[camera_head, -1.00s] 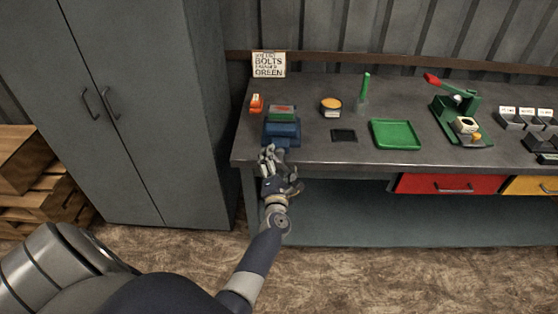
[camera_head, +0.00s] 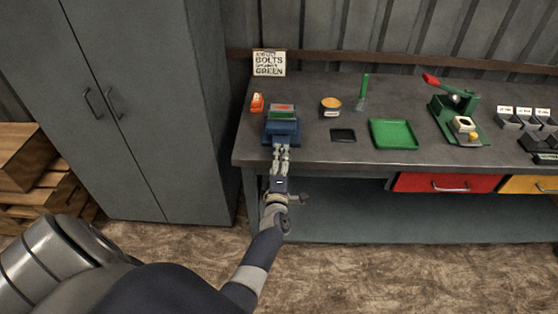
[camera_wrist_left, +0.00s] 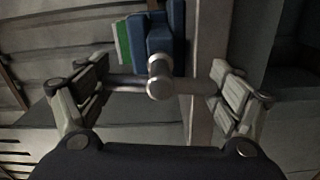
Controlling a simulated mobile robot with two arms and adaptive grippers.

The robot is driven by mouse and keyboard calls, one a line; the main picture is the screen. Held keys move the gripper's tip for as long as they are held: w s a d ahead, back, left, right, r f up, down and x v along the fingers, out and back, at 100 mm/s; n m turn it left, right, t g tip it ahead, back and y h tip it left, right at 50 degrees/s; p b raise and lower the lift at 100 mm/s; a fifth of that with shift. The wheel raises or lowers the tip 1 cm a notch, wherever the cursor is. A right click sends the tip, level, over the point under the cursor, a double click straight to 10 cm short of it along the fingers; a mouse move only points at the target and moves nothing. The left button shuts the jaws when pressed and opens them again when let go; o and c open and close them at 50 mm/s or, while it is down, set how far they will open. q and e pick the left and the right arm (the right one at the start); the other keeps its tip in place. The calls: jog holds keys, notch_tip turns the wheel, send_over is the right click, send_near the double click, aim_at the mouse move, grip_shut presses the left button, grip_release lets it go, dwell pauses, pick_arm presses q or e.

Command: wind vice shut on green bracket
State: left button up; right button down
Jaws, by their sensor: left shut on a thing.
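The blue vice (camera_head: 283,132) stands at the left front of the bench, and its body also shows in the left wrist view (camera_wrist_left: 153,35). The green bracket (camera_head: 282,114) is at the vice's jaws, with a small reddish patch above it. A green edge of it shows left of the blue jaw in the wrist view (camera_wrist_left: 123,42). My left gripper (camera_head: 281,150) is at the front of the vice. My right gripper is out of view.
On the bench, an orange item (camera_head: 257,102), a round tin (camera_head: 330,106), a dark pad (camera_head: 343,135) and a green tray (camera_head: 393,134) lie near the vice. A green press (camera_head: 455,112) stands farther right. A tall grey cabinet (camera_head: 160,110) stands left of the bench.

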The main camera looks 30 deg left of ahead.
pick_arm(q)
jog(key=shift+r+m, duration=0.1)
jog(key=shift+m, duration=0.2)
dwell(0.4)
jog(key=o, duration=0.9)
